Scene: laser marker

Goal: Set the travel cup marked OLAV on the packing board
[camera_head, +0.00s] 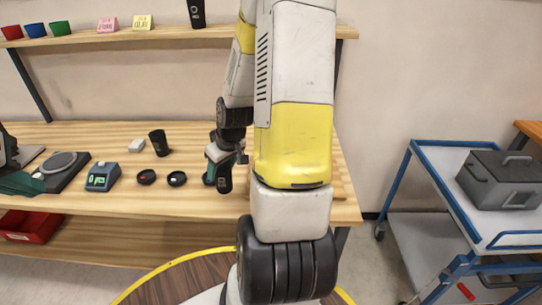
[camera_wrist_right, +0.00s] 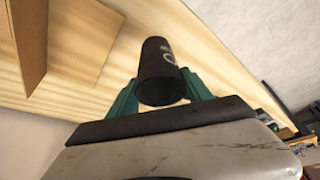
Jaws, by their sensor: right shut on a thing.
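My right gripper (camera_head: 222,165) is shut on a black travel cup (camera_head: 225,180) near the front of the bench. In the right wrist view the cup (camera_wrist_right: 158,75) sits between my green fingers, with a white ring-shaped mark and small lettering that I cannot read as a name. Its dark bottom end faces the camera. The packing board seems to be the raised wooden board (camera_head: 340,180) at the bench's right end, mostly hidden behind my right arm. Another black cup (camera_head: 158,142) stands on the bench, and one more (camera_head: 197,13) on the shelf.
On the bench are two round black lids (camera_head: 146,177) (camera_head: 177,179), a white block (camera_head: 137,145), a blue device (camera_head: 102,176) and a round-plated device (camera_head: 62,163). A shelf (camera_head: 170,33) runs above. A blue cart (camera_head: 418,190) with a grey box (camera_head: 500,178) stands right.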

